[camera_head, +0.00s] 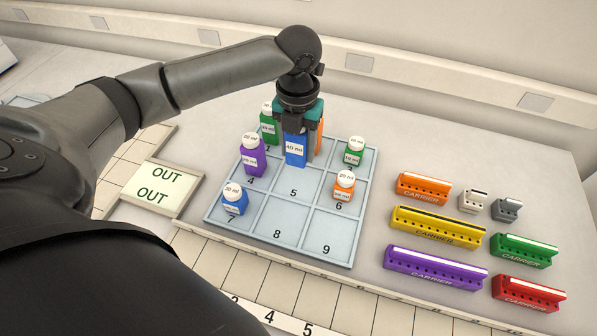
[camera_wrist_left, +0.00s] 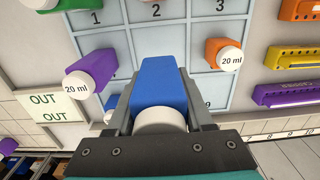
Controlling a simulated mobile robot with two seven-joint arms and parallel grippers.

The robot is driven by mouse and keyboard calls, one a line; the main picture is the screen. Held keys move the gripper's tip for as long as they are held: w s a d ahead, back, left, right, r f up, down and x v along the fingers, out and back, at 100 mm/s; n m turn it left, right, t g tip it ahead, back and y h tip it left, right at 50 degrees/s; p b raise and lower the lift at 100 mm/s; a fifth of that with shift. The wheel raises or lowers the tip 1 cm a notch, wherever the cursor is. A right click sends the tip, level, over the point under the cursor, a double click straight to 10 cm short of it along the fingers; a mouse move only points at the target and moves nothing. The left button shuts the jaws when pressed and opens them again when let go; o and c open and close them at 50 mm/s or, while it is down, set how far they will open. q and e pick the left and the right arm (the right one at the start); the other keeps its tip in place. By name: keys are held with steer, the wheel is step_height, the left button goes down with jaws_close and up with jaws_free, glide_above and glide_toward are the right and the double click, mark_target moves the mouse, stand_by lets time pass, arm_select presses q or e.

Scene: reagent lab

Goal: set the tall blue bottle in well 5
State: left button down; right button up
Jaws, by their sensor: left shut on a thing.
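The tall blue bottle (camera_head: 295,152), labelled 40 ml, is upright in my left gripper (camera_head: 295,128), which is shut on it. It also shows in the left wrist view (camera_wrist_left: 160,82), cap towards the camera. In the head view its base shows just behind the number 5 of well 5 (camera_head: 293,193) on the pale blue tray (camera_head: 280,220). I cannot tell whether the base touches the tray. Nothing else shows in well 5. My right gripper is not in view.
A purple bottle (camera_head: 254,158) stands in well 4, a small blue one (camera_head: 234,201) in 7, an orange one (camera_head: 344,187) in 6. Green bottles (camera_head: 268,125) (camera_head: 354,153) stand in the back corners. Something orange (camera_head: 320,136) is partly hidden behind my gripper. Wells 8 and 9 look empty. Carriers (camera_head: 438,227) lie right.

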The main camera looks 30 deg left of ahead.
mark_target(298, 182)
arm_select(q)
step_height(298, 182, down, 4)
step_height(298, 182, down, 4)
steer(key=shift+r+b, duration=0.1)
steer(key=shift+b, duration=0.4)
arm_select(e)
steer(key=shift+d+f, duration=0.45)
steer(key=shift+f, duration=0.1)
arm_select(q)
steer(key=shift+c, duration=1.4)
jaws_free()
step_height(298, 182, up, 12)
steer(key=shift+r+p, duration=0.1)
steer(key=shift+p, duration=0.75)
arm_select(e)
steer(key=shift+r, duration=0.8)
